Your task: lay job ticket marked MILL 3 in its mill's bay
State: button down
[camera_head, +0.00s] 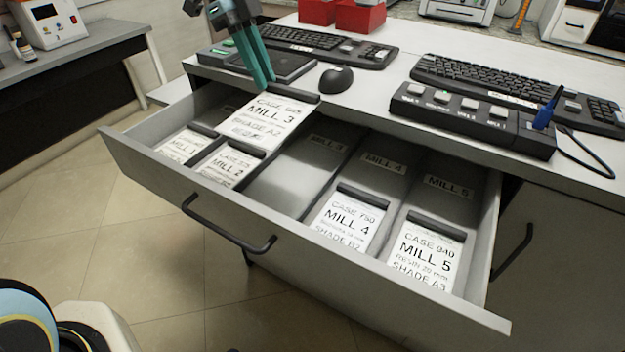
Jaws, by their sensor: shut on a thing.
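The job ticket marked MILL 3 (268,122) is a white card with a dark bar along its top edge. My gripper (262,84), with teal fingers, is shut on the bar and holds the ticket tilted above the open drawer. The ticket overlaps the left-middle bays in the picture. The MILL 3 bay (292,182) is just to the right of and below the ticket. It shows a bare grey floor and a faint MILL 3 label on its back. The ticket hides part of the bays behind it.
The open drawer (335,262) has thin dividers. The MILL 2 ticket (229,165) and another ticket (184,146) lie at left, the MILL 4 (345,222) and MILL 5 (425,255) tickets at right. The desk above holds keyboards (520,90) and a mouse (336,78).

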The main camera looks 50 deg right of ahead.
jog(key=shift+s+f+m, duration=0.1)
jog(key=shift+s+m, duration=0.3)
jog(key=shift+s, duration=0.4)
send_over(281, 166)
jog(key=w, duration=0.1)
jog(key=f, duration=1.1)
jog(key=shift+w+a+f+b, duration=0.1)
jog(key=shift+w+f+b, duration=0.1)
jog(key=shift+f+b, duration=0.2)
jog(key=shift+f+p, duration=0.55)
jog(key=shift+f, duration=1.95)
jog(key=c, duration=0.8)
grip_release()
jog(key=shift+c, duration=0.2)
jog(key=b+v, duration=0.3)
jog(key=v, duration=0.9)
jog(key=shift+w, duration=0.15)
jog(key=shift+r, duration=0.1)
